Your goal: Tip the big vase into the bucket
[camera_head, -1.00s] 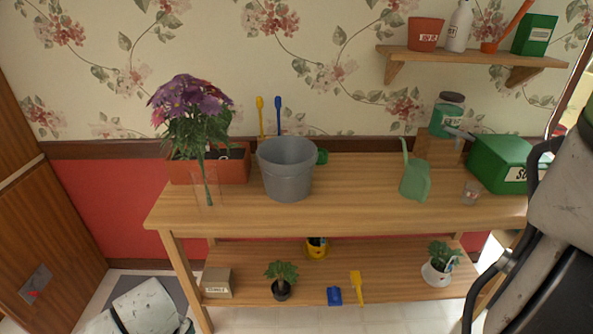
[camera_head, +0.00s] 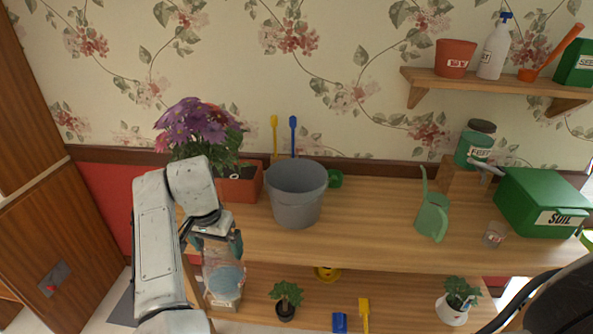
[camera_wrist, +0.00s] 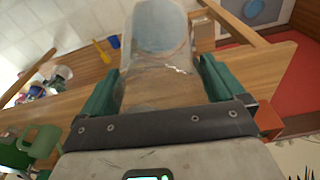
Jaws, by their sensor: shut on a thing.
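The big vase (camera_head: 222,262) is clear glass with a bluish patch, perhaps water, in it. My gripper (camera_head: 215,235) is shut on it and holds it off the table, in front of the table's left front edge. In the wrist view the vase (camera_wrist: 158,70) sits between the two green fingers (camera_wrist: 160,88). I cannot tell how far it is tilted. The grey bucket (camera_head: 295,208) stands upright on the tabletop, right of and behind my gripper. Its inside bottom is hidden.
Purple flowers (camera_head: 197,127) and an orange planter (camera_head: 240,185) are behind my arm. A green watering can (camera_head: 433,218), small glass (camera_head: 494,235) and green soil box (camera_head: 545,205) are at the right. The tabletop (camera_head: 370,215) between bucket and watering can is clear.

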